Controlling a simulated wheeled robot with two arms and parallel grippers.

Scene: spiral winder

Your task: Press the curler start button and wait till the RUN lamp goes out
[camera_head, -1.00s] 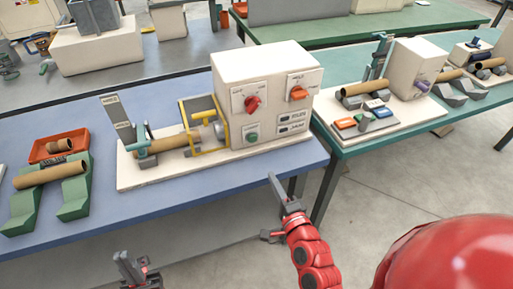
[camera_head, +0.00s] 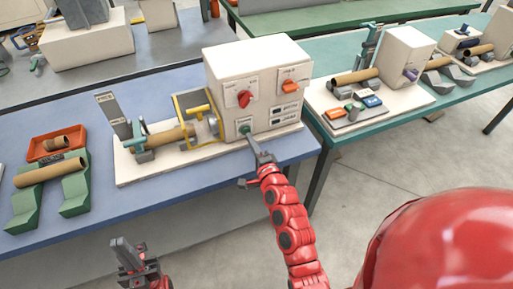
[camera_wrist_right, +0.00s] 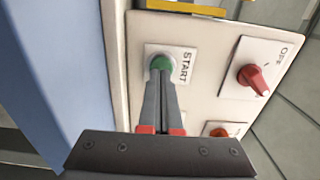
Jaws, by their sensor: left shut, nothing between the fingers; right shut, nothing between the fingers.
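The curler's cream control box (camera_head: 252,80) stands on the blue bench, with red and orange knobs on its front. The green START button (camera_wrist_right: 161,63) sits on a small labelled plate; in the head view the button (camera_head: 245,128) is low on the box's front. My right gripper (camera_wrist_right: 162,80) is shut and empty, its fingertips at the button and seeming to touch it. How far the button is pushed in I cannot tell. The RUN lamp cannot be made out. My left gripper (camera_head: 122,246) is shut and empty, low in front of the bench.
A brown tube (camera_head: 168,138) lies in the curler beside the yellow guard frame (camera_head: 196,115). An orange tray (camera_head: 57,144) and another tube on green stands (camera_head: 77,200) are at the left. A teal bench (camera_head: 335,137) with similar equipment is at the right.

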